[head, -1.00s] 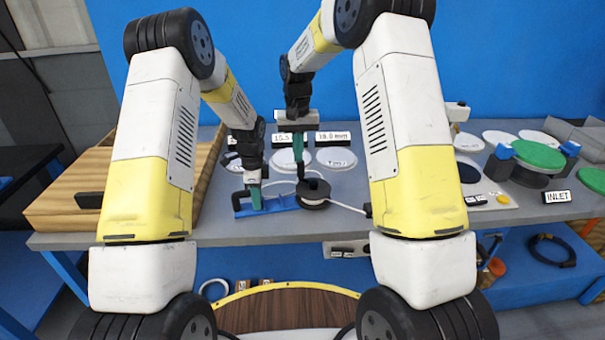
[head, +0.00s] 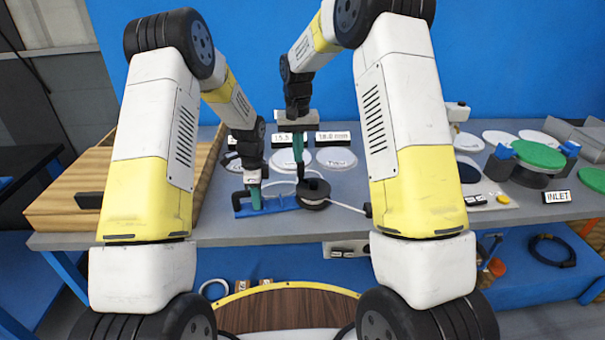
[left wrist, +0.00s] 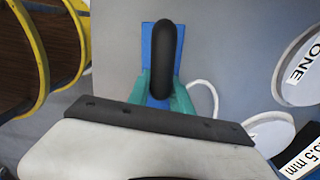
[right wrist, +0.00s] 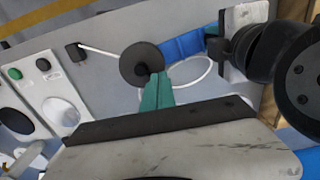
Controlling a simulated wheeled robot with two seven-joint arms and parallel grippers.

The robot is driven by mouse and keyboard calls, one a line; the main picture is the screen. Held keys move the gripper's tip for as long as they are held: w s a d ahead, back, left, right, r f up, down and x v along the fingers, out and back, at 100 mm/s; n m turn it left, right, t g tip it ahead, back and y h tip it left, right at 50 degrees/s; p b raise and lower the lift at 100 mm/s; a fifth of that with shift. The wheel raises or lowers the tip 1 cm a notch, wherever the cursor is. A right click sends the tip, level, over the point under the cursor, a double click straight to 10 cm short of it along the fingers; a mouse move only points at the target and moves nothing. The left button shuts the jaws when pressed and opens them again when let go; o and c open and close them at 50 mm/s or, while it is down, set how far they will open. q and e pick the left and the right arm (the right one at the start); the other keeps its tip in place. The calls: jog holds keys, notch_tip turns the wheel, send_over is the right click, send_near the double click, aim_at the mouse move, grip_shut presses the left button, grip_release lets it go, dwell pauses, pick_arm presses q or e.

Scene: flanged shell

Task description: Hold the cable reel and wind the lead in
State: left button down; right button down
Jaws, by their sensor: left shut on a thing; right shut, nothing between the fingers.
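The cable reel has a blue frame (head: 283,203) with a black handle (left wrist: 166,55) and a round black drum (head: 314,194). It rests on the grey bench. A white lead (head: 347,207) runs from the drum to a small black block on the right. My right gripper (head: 299,163) points down over the drum, shut and empty. In the right wrist view, its teal fingertips (right wrist: 156,80) are beside a small dark knob on the drum (right wrist: 141,64); whether they touch is unclear.
A white loop of cord (right wrist: 205,75) lies behind the reel. White discs with labels (head: 336,159) lie beyond it. A wooden box (head: 120,190) stands at left. A green-topped part (head: 539,154) and an INLET label (head: 557,197) are at right.

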jog(key=shift+f, duration=3.1)
jog(key=shift+w, duration=0.15)
